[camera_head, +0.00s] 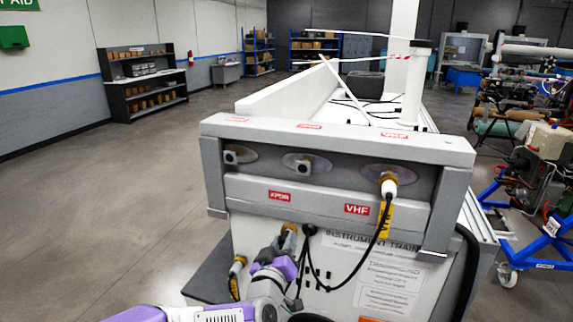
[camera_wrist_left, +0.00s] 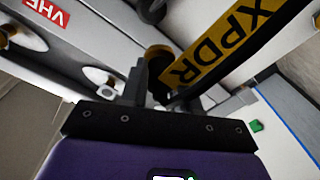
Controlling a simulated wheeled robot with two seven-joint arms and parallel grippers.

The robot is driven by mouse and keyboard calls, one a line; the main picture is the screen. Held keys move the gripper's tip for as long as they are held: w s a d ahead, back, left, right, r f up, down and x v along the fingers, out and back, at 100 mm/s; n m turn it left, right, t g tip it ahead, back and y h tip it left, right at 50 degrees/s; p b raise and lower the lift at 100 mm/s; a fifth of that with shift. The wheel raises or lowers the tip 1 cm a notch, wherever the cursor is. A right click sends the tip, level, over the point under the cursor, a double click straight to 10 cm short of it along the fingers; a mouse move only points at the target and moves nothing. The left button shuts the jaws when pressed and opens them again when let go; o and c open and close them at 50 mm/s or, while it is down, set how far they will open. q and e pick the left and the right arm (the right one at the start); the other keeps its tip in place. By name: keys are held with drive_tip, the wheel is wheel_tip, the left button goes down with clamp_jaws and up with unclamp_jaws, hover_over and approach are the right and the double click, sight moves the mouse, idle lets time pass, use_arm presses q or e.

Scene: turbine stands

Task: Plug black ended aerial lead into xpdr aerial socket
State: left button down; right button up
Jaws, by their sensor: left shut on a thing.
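My left gripper (camera_head: 288,236) is in front of the white front panel, below the grey socket rail. It is shut on the black-ended aerial lead (camera_wrist_left: 158,62), whose brass end and black body show at the fingers in the left wrist view. A yellow XPDR tag (camera_wrist_left: 225,45) hangs beside that lead. My right gripper is not in view.
A white-ended lead (camera_head: 389,188) is plugged into the right socket, above the VHF label (camera_head: 357,209); its cable loops down. The left socket (camera_head: 235,155) is empty. Another yellow-tagged lead (camera_head: 238,268) hangs left of my gripper. Open floor (camera_head: 100,200) lies left of the stand.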

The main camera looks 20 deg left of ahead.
use_arm(q)
wheel_tip(320, 180, up, 15)
drive_tip(key=s+d+h+p, duration=0.1)
drive_tip(key=s+p, duration=0.1)
drive_tip(key=p, duration=0.5)
hover_over(294, 228)
drive_tip(key=s, duration=0.2)
drive_tip(key=shift+r+m, duration=0.15)
drive_tip(key=shift+m, duration=0.15)
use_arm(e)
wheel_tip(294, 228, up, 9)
use_arm(q)
drive_tip(key=shift+w+d, duration=0.1)
drive_tip(key=shift+w, duration=0.25)
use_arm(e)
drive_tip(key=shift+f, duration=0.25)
use_arm(q)
drive_tip(key=shift+w, duration=0.45)
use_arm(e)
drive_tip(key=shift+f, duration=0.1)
use_arm(q)
drive_tip(key=shift+w+r, duration=0.1)
drive_tip(key=shift+w, duration=0.05)
drive_tip(key=shift+r+b, duration=0.2)
drive_tip(key=shift+b, duration=0.1)
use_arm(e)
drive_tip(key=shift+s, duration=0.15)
